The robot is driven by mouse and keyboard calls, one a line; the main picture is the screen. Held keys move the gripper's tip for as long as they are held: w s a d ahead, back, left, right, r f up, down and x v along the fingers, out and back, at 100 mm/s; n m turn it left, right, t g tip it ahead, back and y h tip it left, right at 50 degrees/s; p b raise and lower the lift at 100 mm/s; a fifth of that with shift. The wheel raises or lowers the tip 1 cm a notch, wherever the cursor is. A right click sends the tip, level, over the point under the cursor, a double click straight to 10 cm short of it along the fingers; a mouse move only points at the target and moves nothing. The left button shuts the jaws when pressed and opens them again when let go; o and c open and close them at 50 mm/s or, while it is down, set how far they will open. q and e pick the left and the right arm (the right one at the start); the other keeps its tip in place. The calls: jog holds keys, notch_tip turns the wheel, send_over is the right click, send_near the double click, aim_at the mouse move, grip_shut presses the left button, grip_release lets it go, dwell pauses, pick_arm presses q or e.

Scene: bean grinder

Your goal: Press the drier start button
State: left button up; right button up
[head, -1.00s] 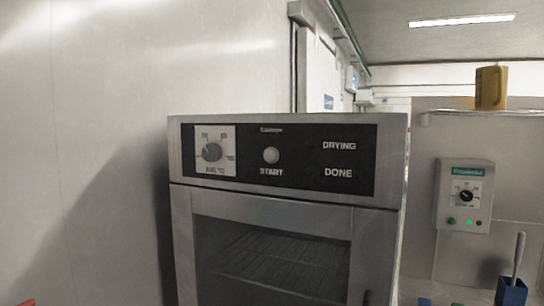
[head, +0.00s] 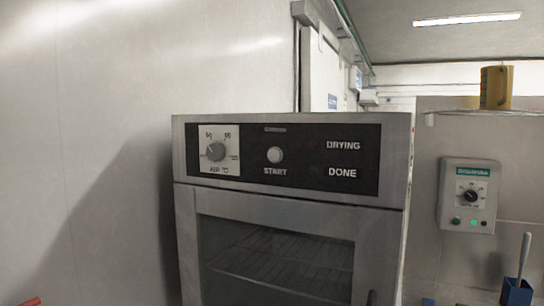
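The drier (head: 290,195) is a steel cabinet with a glass door, standing in the middle of the head view. Its black panel (head: 350,188) runs across the top front. The round white start button (head: 275,155) sits on the panel above the word START. An air temperature dial (head: 216,151) is to its left. The DRYING and DONE labels are to its right, with no bright lamp beside them. Neither of my grippers is in view.
A wall control box (head: 468,194) with a dial and a lit green button is at right. A blue holder (head: 517,292) with a brush is at lower right. A pale wall fills the left.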

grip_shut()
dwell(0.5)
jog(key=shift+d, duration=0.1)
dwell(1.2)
